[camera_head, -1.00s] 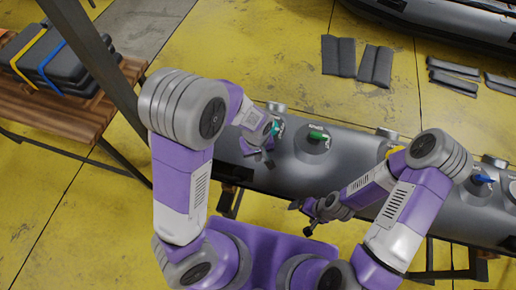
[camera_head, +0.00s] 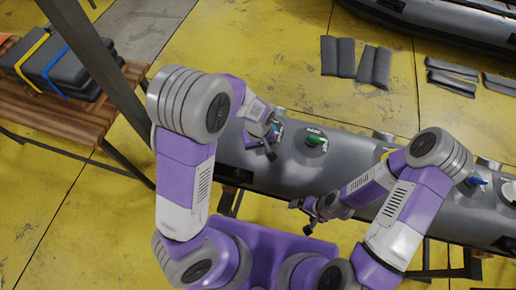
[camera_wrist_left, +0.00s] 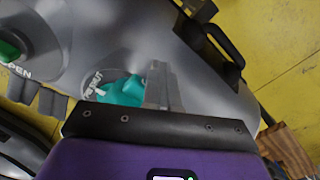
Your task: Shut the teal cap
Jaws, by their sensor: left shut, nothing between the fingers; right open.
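The teal cap (camera_head: 279,128) sits on the grey inflatable tube, mostly hidden by my left gripper in the head view. In the left wrist view the teal cap (camera_wrist_left: 122,92) lies on a round valve with white lettering around it. My left gripper (camera_head: 272,150) is shut and empty. Its closed fingers (camera_wrist_left: 163,88) are right beside the teal cap, to its right in the wrist view; I cannot tell whether they touch it. My right gripper (camera_head: 300,212) is open and empty, in front of the tube and away from the cap.
A green cap (camera_head: 315,141) is on a valve to the right, marked OPEN in the wrist view. A blue cap (camera_head: 477,181) is farther right on the tube (camera_head: 350,160). A wooden bench (camera_head: 60,122) with dark cases stands at the left. Dark pads lie on the yellow floor.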

